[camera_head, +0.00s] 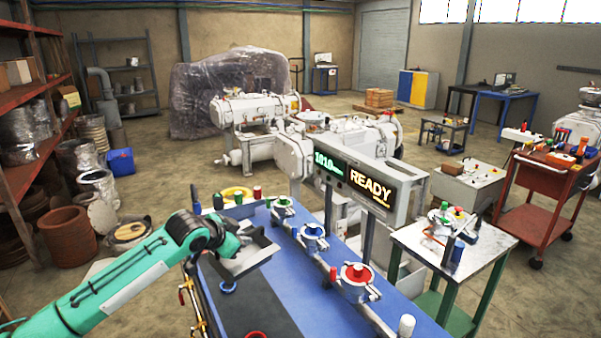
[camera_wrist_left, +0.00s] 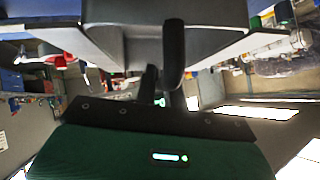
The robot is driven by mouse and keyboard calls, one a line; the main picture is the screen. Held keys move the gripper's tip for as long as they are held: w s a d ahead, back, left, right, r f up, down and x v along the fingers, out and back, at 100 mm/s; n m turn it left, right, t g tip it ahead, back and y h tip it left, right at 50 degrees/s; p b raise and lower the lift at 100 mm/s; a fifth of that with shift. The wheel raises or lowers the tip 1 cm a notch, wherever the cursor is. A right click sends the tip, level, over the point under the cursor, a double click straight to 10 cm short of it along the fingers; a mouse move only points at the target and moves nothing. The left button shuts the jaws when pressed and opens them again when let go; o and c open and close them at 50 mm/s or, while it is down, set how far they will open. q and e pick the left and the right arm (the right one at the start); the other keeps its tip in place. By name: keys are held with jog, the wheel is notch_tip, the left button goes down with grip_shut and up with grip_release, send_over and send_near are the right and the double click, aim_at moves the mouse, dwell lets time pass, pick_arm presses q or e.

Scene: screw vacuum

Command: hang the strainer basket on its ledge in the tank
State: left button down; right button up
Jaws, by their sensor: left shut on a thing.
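A grey metal open-topped piece (camera_head: 258,256) with sloping sides shows at the end of my left arm, over the left part of the blue bench. I cannot tell for certain whether it is the strainer basket or part of the tank. My left gripper (camera_head: 238,246) is shut at it, and the hand hides part of it. In the left wrist view, the dark fingers (camera_wrist_left: 165,70) of the gripper reach up to the grey piece (camera_wrist_left: 140,48), which fills the top of the picture. No ledge can be made out. My right gripper is not in view.
The blue bench (camera_head: 285,290) carries a row of clamped fittings with green, blue and red centres (camera_head: 356,275). A display reading READY (camera_head: 370,188) stands behind them. A blue knob (camera_head: 228,286) is just below the grey piece. A side table (camera_head: 455,240) stands to the right.

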pick_arm(q)
jog(key=s+d+f+n+y, duration=0.1)
jog(key=s+d+f, duration=0.2)
jog(key=s+f, duration=0.5)
jog(key=s+a+f+n+y, duration=0.1)
jog(key=s+a+n+y, duration=0.1)
jog(key=s, duration=0.8)
jog(key=s+a+f+n+t+y, duration=0.1)
jog(key=s+n, duration=0.1)
jog(key=s, duration=0.9)
jog(key=shift+s+a+y, duration=0.25)
jog(key=shift+a+y, duration=0.15)
jog(key=shift+a, duration=0.15)
